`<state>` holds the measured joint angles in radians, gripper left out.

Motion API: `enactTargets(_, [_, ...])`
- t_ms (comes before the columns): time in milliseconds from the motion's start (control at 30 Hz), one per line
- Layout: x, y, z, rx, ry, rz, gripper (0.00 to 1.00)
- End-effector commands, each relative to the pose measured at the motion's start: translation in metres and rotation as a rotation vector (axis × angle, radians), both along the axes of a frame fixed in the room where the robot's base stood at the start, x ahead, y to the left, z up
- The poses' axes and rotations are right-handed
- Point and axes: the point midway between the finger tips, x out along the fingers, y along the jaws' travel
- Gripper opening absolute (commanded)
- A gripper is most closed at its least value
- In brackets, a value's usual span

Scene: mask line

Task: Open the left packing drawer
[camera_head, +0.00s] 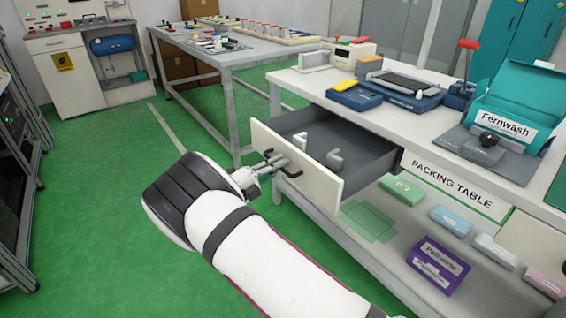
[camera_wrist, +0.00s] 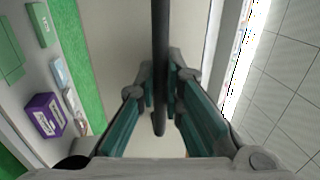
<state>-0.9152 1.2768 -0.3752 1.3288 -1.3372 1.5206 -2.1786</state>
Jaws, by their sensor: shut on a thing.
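The left packing drawer (camera_head: 304,187) is pulled well out from under the packing table (camera_head: 339,107). Its inside is grey and holds a few small light grey pieces (camera_head: 335,159). My gripper (camera_head: 272,166) is at the drawer's cream front and shut on its dark bar handle (camera_head: 289,172). In the wrist view the handle (camera_wrist: 160,60) runs between the two fingers of my gripper (camera_wrist: 160,110), with the cream drawer front (camera_wrist: 115,50) behind it. The fingers hide part of the handle.
On the table are a blue tray with a yellow item (camera_head: 354,96), a scale-like device (camera_head: 400,92) and a teal Fernwash bin (camera_head: 517,100). A shelf below holds several boxes, one purple (camera_head: 437,266). Green floor (camera_head: 90,200) is clear to the left. Another table (camera_head: 235,58) stands behind.

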Motion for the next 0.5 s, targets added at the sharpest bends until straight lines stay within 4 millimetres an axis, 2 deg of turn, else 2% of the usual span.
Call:
enactTargets(267, [-0.0004, -0.0001, -0.0015, 0.002, 0.002, -0.001, 0.00])
enactTargets(300, [-0.0003, -0.0002, -0.0015, 0.002, 0.002, -0.001, 0.13])
enactTargets(333, [-0.0003, -0.0002, -0.0015, 0.002, 0.002, -0.001, 0.18])
enactTargets(500, [-0.0001, -0.0002, -0.0009, 0.001, 0.002, 0.000, 0.18])
